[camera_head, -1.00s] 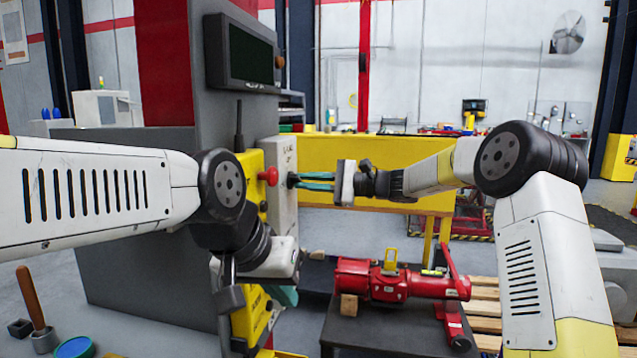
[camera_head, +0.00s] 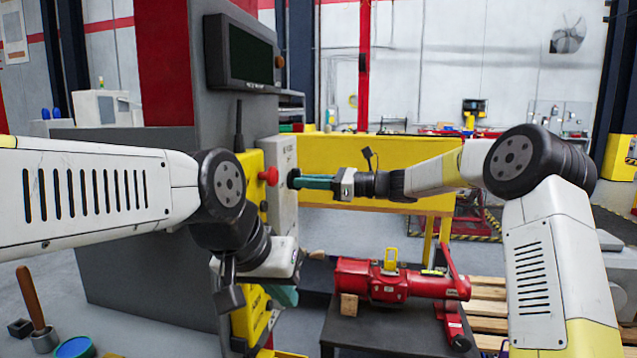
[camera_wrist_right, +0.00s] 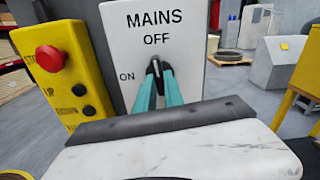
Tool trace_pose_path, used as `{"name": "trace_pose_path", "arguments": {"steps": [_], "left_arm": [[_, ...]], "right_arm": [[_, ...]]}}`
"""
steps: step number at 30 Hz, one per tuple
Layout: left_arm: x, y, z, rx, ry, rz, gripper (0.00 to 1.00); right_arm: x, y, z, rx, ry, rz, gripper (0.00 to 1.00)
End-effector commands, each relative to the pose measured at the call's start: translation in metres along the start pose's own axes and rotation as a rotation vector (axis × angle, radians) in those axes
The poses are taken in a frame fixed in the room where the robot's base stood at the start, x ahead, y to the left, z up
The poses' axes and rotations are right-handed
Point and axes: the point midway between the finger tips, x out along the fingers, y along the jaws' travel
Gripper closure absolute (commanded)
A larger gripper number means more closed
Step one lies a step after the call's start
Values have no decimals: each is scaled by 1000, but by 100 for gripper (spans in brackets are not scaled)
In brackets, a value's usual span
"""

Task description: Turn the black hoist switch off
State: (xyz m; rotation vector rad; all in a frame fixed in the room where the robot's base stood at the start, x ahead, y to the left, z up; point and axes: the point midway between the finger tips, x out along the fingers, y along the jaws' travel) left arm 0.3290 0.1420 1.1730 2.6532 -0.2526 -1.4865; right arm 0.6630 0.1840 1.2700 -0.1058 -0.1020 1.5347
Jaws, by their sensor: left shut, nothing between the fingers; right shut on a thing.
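The black switch (camera_wrist_right: 155,66) is on a white box (camera_head: 284,155) marked MAINS, with OFF above it and ON to its left in the right wrist view. My right gripper (camera_head: 294,180) reaches the box face from the right. Its teal fingers (camera_wrist_right: 157,72) are shut on the black switch. The fingers hide much of the switch, so its exact angle is hard to read.
The yellow control box, beside the white box, carries a red stop button (camera_wrist_right: 50,58) and black buttons (camera_wrist_right: 83,100). A red actuator (camera_head: 400,280) lies on a dark table (camera_head: 385,325) at lower right. A grey cabinet (camera_head: 140,240) stands behind my left arm.

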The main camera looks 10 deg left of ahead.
Motion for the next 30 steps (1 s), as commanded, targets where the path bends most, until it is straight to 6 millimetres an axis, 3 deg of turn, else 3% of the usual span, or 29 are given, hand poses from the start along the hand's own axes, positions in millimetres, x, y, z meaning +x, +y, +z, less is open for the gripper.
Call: {"name": "trace_pose_path", "arguments": {"steps": [23,24,26,30], "left_arm": [[0,0,0,0,0,0,100],[0,0,0,0,0,0,100],[0,0,0,0,0,0,100],[0,0,0,0,0,0,100]], "right_arm": [[0,0,0,99,0,-1,100],[0,0,0,99,0,-1,80],[0,0,0,98,0,-1,68],[0,0,0,98,0,-1,65]]}}
